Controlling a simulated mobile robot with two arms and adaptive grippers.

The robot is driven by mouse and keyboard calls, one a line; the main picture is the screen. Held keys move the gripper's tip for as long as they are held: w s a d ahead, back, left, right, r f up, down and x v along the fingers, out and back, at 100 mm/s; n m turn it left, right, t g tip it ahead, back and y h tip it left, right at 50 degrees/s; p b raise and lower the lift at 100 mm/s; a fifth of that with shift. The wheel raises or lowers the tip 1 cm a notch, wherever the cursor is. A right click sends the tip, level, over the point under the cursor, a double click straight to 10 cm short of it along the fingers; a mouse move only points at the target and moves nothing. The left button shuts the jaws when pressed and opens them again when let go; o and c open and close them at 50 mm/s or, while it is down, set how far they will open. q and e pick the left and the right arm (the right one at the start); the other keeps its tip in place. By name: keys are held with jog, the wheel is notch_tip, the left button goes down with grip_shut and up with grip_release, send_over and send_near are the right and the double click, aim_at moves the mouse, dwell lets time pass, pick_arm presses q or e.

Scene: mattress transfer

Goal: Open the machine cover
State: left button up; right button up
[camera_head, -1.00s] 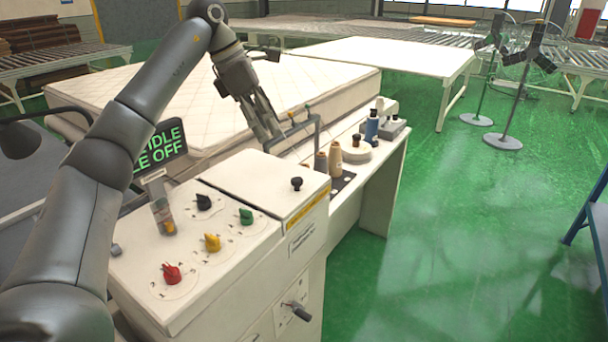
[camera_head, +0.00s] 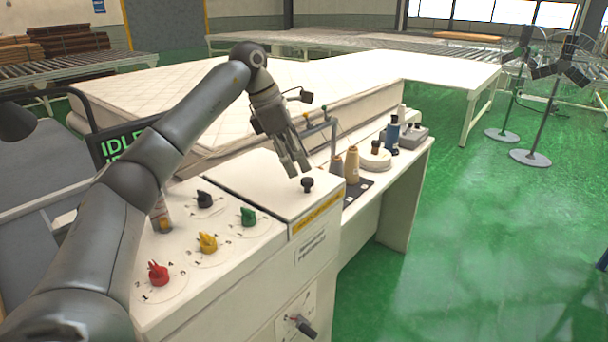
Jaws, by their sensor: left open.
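The white machine cover (camera_head: 262,180) lies flat and closed on top of the machine. A black knob (camera_head: 307,185) stands near its right front corner. A yellow label strip (camera_head: 316,214) runs along its front edge. My left gripper (camera_head: 294,171) is open and empty, pointing down over the cover's right part. Its fingertips are just above and to the left of the black knob, apparently apart from it. My right gripper is out of view.
The machine panel holds red (camera_head: 158,273), yellow (camera_head: 207,242), green (camera_head: 248,216) and black (camera_head: 204,199) knobs. Thread cones (camera_head: 352,165) and a bent pipe (camera_head: 334,137) stand beyond the cover. A mattress (camera_head: 190,92) lies behind.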

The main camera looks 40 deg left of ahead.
aim_at(307, 179)
pick_arm(q)
jog(key=x, duration=0.5)
jog(key=shift+w, duration=0.1)
grip_shut()
